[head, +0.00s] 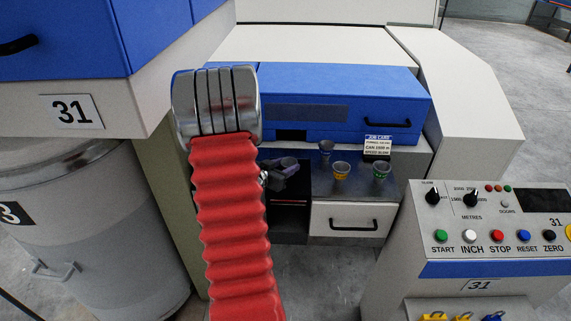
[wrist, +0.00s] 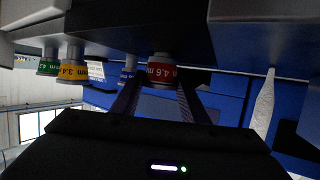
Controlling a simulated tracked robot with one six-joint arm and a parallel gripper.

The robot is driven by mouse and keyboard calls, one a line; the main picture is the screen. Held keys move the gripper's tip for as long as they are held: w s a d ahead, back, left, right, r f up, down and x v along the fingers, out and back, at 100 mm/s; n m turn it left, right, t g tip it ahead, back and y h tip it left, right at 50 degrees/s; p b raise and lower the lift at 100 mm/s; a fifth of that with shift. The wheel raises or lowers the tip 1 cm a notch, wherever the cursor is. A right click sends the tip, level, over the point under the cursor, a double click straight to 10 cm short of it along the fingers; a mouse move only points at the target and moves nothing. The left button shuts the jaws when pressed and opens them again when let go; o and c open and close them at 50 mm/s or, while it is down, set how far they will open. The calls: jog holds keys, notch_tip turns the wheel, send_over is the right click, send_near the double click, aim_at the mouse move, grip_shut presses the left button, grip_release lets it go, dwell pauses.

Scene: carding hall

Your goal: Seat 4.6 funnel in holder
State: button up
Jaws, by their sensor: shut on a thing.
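The 4.6 funnel (wrist: 163,74), with a red band marked "4.6 mm", sits between my gripper's two fingers in the wrist view, which looks upside down. My gripper (wrist: 160,92) is shut on it. In the head view my gripper (head: 283,172) is at the left end of the dark shelf, partly behind my red arm sleeve. The grey funnel rim (head: 289,161) shows there; its red band does not. I cannot tell whether the funnel touches a surface. I cannot make out the holder; a dark opening (head: 291,135) shows below the blue cover.
Blue-banded (head: 326,147), yellow-banded (head: 341,169) and green-banded (head: 379,169) funnels stand on the shelf (head: 360,187), right of my gripper. A job card (head: 377,146) stands behind them. A white drawer (head: 350,222) is below. A control panel (head: 490,235) stands at right. A white tapering strand (wrist: 263,105) hangs nearby.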

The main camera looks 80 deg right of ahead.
jog(key=shift+f, duration=0.1)
dwell(0.3)
jog(key=o, duration=1.2)
jog(key=shift+a, duration=0.1)
jog(key=v, duration=1.3)
jog(key=shift+w+a, duration=0.1)
jog(key=shift+a, duration=0.15)
